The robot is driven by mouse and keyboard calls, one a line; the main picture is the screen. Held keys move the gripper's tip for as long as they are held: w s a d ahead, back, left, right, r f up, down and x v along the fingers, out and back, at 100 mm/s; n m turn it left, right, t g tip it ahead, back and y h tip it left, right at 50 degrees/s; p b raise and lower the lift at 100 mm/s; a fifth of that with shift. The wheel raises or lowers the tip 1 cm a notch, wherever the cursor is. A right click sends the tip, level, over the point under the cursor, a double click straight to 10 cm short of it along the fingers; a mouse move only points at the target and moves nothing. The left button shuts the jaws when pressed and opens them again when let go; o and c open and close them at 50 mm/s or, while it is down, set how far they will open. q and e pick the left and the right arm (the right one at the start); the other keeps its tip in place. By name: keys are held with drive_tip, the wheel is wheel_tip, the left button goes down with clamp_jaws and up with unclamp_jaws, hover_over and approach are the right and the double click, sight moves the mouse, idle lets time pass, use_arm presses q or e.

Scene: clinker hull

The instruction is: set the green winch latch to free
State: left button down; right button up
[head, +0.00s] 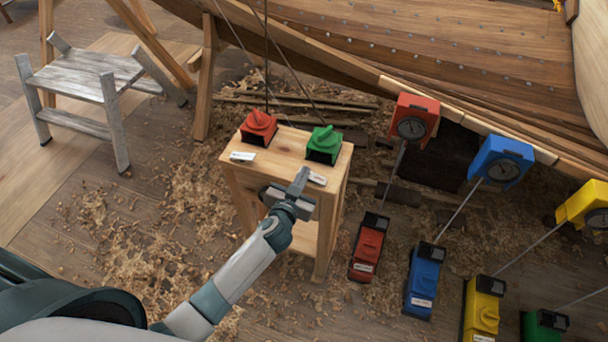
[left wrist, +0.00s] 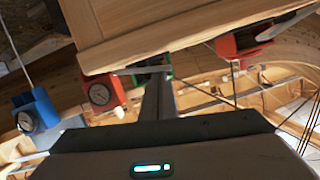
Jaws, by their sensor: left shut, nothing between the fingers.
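The green winch latch (head: 324,145) sits on the right part of the small wooden stand's top (head: 284,152), with its green handle on a dark-edged base. My left gripper (head: 300,181) is shut and empty at the stand's near edge, in front of the green latch and apart from it in the head view. In the left wrist view the shut fingers (left wrist: 157,92) cover most of a green part (left wrist: 165,66), so its handle position cannot be read there. A white label (head: 317,178) lies beside the fingers. My right gripper is not in view.
A red latch (head: 259,127) sits left of the green one, with its own label (head: 242,156). Red (head: 414,119), blue (head: 501,161) and yellow (head: 585,204) gauge boxes stand to the right, with lines down to floor boxes. The hull (head: 450,50) rises behind.

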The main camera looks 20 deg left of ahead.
use_arm(q)
drive_tip(key=shift+a+f+n, duration=0.1)
drive_tip(key=shift+a+n, duration=0.15)
drive_tip(key=shift+n, duration=0.25)
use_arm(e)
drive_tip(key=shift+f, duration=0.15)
use_arm(q)
drive_tip(key=shift+a+f+n+h, duration=0.4)
drive_tip(key=shift+n+h, duration=0.2)
drive_tip(key=shift+n, duration=0.4)
drive_tip(key=shift+r, duration=0.2)
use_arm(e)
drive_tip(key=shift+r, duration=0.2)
